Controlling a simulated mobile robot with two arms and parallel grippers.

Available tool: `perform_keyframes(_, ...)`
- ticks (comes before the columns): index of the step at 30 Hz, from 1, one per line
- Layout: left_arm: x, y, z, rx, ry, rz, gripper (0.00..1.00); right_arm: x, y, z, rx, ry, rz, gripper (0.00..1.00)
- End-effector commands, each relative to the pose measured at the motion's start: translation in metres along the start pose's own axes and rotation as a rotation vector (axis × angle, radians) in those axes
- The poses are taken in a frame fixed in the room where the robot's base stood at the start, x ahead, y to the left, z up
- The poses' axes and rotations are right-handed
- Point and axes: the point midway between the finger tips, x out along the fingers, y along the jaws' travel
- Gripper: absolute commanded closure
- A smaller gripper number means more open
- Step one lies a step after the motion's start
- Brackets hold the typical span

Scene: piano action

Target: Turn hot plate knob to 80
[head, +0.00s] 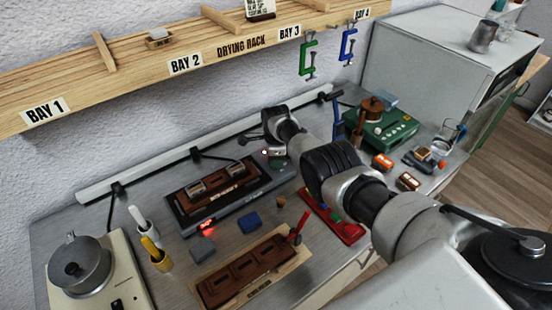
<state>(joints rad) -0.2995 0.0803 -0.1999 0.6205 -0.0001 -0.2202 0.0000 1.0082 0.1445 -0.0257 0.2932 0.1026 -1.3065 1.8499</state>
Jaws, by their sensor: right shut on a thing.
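A long black device (247,203) with a glowing red display (207,222) at its front left corner lies mid-bench and looks like the hot plate. The digits are too small to read. A brown wooden piece (212,183) rests on top of it. My right gripper (276,157) is at the device's far right end, pointing down and shut on a small greenish thing (279,163). The gripper mostly hides that thing, so I cannot tell whether it is the knob. No other knob on the black device is clear. My left gripper is out of view.
A brown wooden tray (245,270) lies in front. A red tray (332,216) lies below my right arm. A green machine (385,128) stands at right.

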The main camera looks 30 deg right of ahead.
Motion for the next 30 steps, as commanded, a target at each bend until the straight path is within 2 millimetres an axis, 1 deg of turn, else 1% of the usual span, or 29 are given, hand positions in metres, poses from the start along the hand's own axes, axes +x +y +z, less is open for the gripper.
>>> perform_keyframes(21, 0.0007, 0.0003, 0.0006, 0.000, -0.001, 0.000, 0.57, -0.0018, -0.0017, -0.0008, 0.676, -0.001, -0.005, 0.91)
perform_keyframes(30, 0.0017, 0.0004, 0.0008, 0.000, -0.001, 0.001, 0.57, -0.0015, -0.0013, -0.0009, 0.894, 0.000, -0.004, 0.91)
